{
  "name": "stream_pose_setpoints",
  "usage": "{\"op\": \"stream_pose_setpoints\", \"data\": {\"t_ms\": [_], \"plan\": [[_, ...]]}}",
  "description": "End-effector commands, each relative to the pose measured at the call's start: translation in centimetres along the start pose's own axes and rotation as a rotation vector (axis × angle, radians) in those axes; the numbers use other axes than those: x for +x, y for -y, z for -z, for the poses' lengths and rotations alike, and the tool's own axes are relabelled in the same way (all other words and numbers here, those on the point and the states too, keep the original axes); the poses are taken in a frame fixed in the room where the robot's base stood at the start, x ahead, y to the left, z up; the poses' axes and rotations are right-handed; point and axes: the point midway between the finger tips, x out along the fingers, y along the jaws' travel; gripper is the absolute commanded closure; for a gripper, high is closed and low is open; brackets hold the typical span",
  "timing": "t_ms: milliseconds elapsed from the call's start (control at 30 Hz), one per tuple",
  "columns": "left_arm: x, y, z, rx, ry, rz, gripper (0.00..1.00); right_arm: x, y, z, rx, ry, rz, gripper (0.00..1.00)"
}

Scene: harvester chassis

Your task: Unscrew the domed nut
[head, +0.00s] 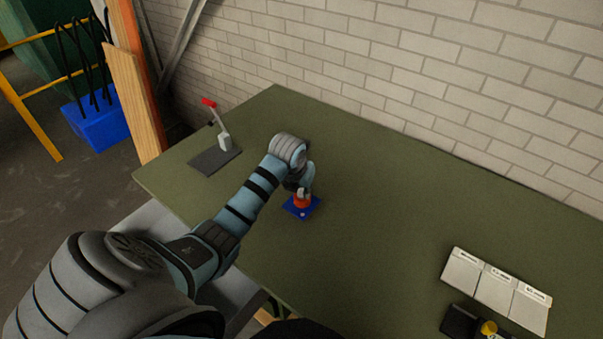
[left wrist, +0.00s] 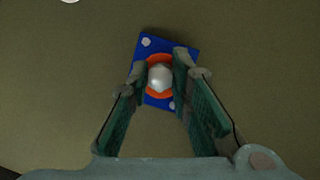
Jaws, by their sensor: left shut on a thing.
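The domed nut (left wrist: 160,76) is a shiny silver dome. In the left wrist view it sits in the middle of an orange ring (left wrist: 158,60) on a blue plate (left wrist: 150,46) with pale round spots near its corners. In the head view the blue plate (head: 301,213) lies on the green table, with the orange part (head: 301,201) on it. My left gripper (left wrist: 160,80) points down over the plate, its two fingers closed on opposite sides of the domed nut. In the head view my left gripper (head: 303,193) hides the nut. My right gripper is not in view.
The green table (head: 380,220) is clear around the plate. A lever with a red handle (head: 208,103) stands on a dark pad (head: 214,161) at the far left. White panels (head: 495,288) and a black box with a yellow knob (head: 488,327) lie at the right. A brick wall runs behind.

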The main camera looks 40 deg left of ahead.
Motion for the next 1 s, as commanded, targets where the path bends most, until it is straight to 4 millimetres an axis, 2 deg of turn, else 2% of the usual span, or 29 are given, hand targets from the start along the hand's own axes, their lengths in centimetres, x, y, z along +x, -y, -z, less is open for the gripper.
{"op": "stream_pose_setpoints", "data": {"t_ms": [67, 100, 167, 433, 667, 900, 1000], "plan": [[-0.1, -0.1, -0.2, 0.001, 0.006, -0.001, 1.00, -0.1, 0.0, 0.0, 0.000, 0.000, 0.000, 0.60], [-0.1, -0.1, -0.2, 0.001, 0.006, -0.001, 0.78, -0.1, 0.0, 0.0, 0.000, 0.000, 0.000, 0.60], [-0.1, -0.1, -0.2, 0.001, 0.005, -0.001, 0.69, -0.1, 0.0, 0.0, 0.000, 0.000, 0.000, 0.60], [-0.1, -0.1, -0.1, 0.010, 0.001, 0.003, 0.69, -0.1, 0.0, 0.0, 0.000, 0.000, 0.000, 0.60], [0.4, -0.2, 0.1, 0.387, 0.001, 0.158, 0.69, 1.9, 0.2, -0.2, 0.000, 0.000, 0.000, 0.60], [0.0, 0.0, 0.0, 0.428, 0.000, 0.177, 0.69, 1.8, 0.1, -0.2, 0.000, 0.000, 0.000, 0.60], [0.5, -0.2, 0.1, 0.562, 0.001, 0.231, 0.69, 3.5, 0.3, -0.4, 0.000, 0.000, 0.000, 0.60]]}}
